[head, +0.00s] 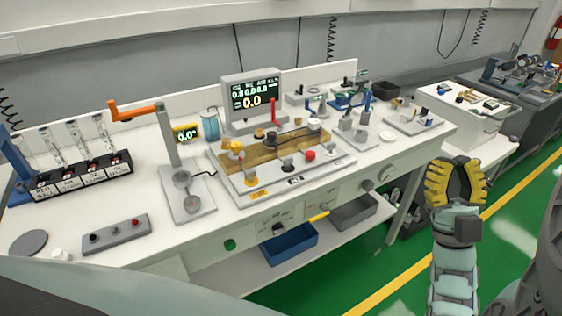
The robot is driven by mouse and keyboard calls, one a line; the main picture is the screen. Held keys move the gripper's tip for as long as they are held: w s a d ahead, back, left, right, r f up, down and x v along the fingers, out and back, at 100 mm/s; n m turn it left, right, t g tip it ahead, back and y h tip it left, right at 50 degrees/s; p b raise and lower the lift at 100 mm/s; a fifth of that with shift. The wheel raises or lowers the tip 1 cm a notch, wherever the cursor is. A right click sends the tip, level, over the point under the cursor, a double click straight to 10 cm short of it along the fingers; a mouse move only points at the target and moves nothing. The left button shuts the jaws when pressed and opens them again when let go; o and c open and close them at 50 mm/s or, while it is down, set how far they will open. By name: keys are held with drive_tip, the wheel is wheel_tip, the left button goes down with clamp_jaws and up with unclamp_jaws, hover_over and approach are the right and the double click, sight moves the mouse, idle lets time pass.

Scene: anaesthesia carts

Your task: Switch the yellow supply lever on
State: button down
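A slim yellow lever (318,217) sticks out to the right from the front panel of the bench, above a blue bin. It lies almost level, tilted slightly up to its right end. A second yellow handle (235,148) stands at the left end of the tan panel on the bench top. I cannot tell from any readable label which is the supply lever. My gripper (456,167), with yellow ribbed fingers, points up at the right, over the green floor. It is empty, with a gap between its fingers, and well apart from both yellow parts.
A display (253,101) stands behind the panel. An orange-handled post (168,135) and black flowmeter block (84,177) are at the left. A blue bin (289,244) and grey bin (353,211) sit below. A second cart (468,118) is at the right. The green floor in front is clear.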

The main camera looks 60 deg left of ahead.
drive_tip(key=a+f+g+h+b, duration=0.1)
drive_tip(key=a+f+g+b, duration=0.2)
drive_tip(key=f+b, duration=0.9)
drive_tip(key=a+f+g+b, duration=0.3)
drive_tip(key=a+f+b, duration=0.3)
drive_tip(key=f+b, duration=0.7)
drive_tip(key=s+a+f+g+h+b, duration=0.1)
drive_tip(key=a+f+g+b, duration=0.2)
drive_tip(key=f+b, duration=1)
wheel_tip(320, 180, down, 10)
drive_tip(key=a, duration=0.2)
drive_tip(key=shift+a+g+h, duration=0.3)
drive_tip(key=shift+a+g, duration=0.05)
drive_tip(key=shift+g, duration=0.05)
drive_tip(key=b+x, duration=0.4)
drive_tip(key=x, duration=1)
drive_tip(key=shift+r+m+t+p, duration=0.15)
drive_tip(key=shift+m+t+p, duration=0.45)
drive_tip(key=shift+p, duration=0.2)
